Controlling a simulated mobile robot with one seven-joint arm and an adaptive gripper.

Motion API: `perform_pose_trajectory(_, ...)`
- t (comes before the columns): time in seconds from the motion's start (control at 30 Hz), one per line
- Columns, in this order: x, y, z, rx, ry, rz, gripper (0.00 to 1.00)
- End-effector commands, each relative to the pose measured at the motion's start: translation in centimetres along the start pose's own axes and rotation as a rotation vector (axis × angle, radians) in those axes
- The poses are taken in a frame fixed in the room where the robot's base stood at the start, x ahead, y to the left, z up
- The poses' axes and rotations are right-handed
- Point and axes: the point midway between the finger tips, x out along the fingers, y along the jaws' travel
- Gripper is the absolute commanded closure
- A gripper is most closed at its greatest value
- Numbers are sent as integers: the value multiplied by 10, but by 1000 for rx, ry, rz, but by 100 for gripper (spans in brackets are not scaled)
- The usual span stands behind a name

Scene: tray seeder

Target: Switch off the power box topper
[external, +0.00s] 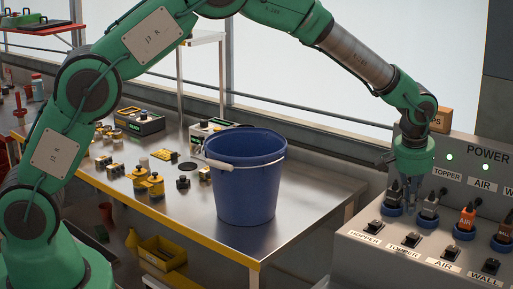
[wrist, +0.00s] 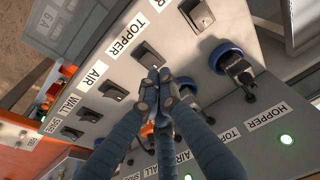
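The power box (external: 350,260) stands at the right in the external view, with a row of black rocker switches on its lower front. The topper switch (wrist: 150,55) sits beside its TOPPER label in the wrist view; it also shows in the external view (external: 411,240). My gripper (wrist: 160,77) has its fingertips together with nothing visible between them. The tips appear right by the topper switch's near edge; I cannot tell whether they touch it. In the external view my gripper's fingers are hard to make out among the plugs.
The hopper switch (wrist: 197,13) and air switch (wrist: 113,90) flank the topper switch. The hopper plug (wrist: 240,72) with its blue ring is close to my fingers. A green light (wrist: 287,139) glows by the HOPPER label. A blue bucket (external: 245,185) stands on the table.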

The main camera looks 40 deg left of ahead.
Motion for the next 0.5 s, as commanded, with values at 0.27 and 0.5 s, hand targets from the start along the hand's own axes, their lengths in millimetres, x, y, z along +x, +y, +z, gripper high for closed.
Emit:
perform_pose_trajectory(0.27, 38, 0, 10, 0, -1, -1, 100)
perform_pose_trajectory(0.5, 50, 0, 16, 0, 0, 0, 100)
